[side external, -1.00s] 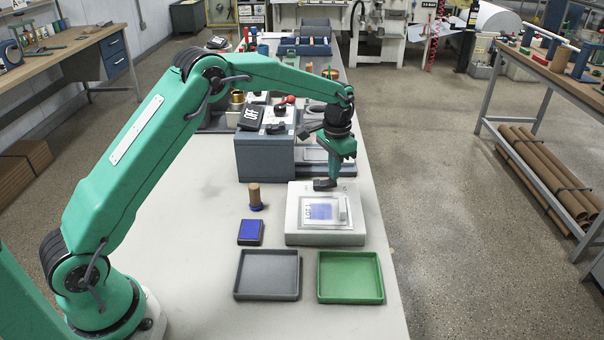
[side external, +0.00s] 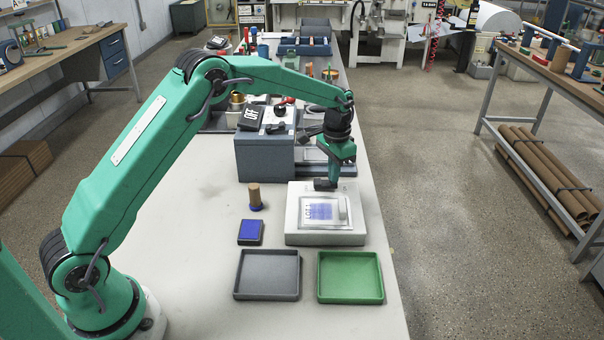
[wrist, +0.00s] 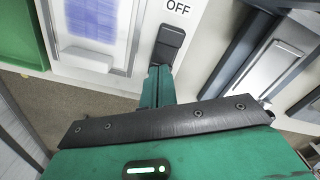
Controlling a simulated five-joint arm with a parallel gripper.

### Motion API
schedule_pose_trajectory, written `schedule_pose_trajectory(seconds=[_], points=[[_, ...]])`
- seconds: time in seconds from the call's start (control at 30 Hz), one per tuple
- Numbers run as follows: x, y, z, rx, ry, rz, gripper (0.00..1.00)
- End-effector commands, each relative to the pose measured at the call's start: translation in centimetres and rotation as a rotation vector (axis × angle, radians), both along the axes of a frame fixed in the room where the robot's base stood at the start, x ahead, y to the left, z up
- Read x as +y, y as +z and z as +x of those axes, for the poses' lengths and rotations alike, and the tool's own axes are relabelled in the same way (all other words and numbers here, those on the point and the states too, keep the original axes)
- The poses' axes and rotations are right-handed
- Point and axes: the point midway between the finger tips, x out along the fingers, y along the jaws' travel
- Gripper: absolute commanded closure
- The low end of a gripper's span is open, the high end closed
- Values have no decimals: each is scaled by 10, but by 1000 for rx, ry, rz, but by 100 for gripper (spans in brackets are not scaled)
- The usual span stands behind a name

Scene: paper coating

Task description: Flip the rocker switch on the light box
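The white light box (side external: 297,222) stands on the table, with a blue-patterned sheet (side external: 322,211) on its top panel. In the wrist view its black rocker switch (wrist: 170,42) sits beside a printed OFF label. My gripper (side external: 331,180) points down at the far edge of the light box. In the wrist view its green fingers (wrist: 158,72) are together, with nothing seen between them. Their tips are at the near end of the switch. I cannot tell whether they touch it.
A grey tray (side external: 267,296) and a green tray (side external: 350,297) lie in front of the light box. A blue ink pad (side external: 250,231) and a wooden-handled stamp (side external: 255,197) are to its left. A grey machine (side external: 264,158) stands behind.

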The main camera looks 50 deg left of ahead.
Motion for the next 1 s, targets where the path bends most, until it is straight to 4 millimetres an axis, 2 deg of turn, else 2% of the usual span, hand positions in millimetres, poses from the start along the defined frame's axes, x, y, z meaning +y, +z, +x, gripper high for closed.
schedule_pose_trajectory(seconds=[0.57, 1.0], points=[[1, -3, -1, 4, 1, 0, 100], [0, 21, 0, 0, 0, 0, 100]])
